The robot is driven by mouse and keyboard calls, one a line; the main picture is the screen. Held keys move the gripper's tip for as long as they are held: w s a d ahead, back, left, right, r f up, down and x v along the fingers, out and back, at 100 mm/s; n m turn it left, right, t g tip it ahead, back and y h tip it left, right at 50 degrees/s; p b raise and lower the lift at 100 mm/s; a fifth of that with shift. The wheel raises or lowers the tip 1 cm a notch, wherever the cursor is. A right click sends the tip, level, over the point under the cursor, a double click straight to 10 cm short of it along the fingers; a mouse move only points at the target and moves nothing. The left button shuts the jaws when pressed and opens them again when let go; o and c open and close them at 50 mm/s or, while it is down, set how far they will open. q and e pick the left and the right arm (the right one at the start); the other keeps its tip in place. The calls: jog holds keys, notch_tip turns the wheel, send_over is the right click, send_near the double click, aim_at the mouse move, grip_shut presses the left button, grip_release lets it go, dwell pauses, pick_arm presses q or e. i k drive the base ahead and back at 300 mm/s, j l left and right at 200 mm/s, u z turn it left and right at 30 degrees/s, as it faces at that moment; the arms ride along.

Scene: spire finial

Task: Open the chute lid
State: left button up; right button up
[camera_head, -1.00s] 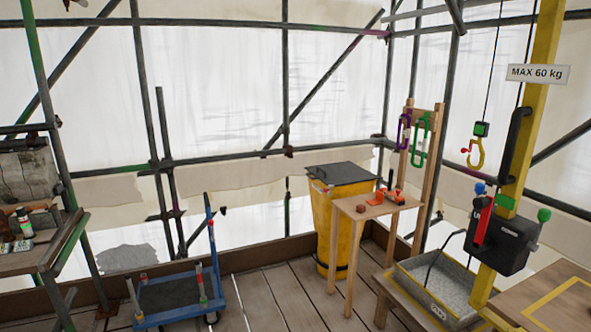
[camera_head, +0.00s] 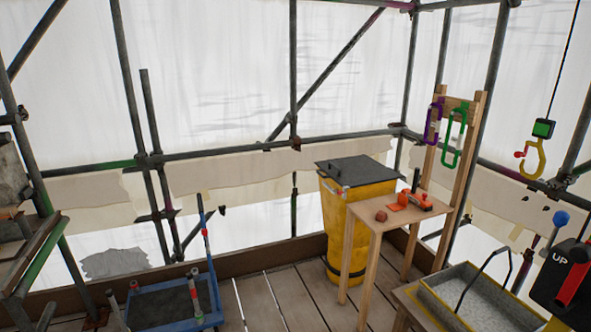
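The chute is a yellow, bin-like column (camera_head: 345,232) standing behind a small wooden table, right of the middle. Its dark grey lid (camera_head: 357,171) lies flat across the top and looks shut, with a small handle at its front left edge. The table hides part of the chute's right side. Neither of my grippers shows in the view.
The wooden table (camera_head: 372,212) holds orange tools and a small brown lump. A blue cart (camera_head: 172,322) stands at lower left. A grey tray (camera_head: 470,300), a yellow hook (camera_head: 532,160) and a dark control box (camera_head: 570,280) are at right. Bare planks (camera_head: 275,298) lie before the chute.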

aim_at(360, 171)
jog(key=i+j, duration=0.1)
jog(key=i, duration=3.25)
jog(key=l+z, duration=0.05)
jog(key=l, duration=0.05)
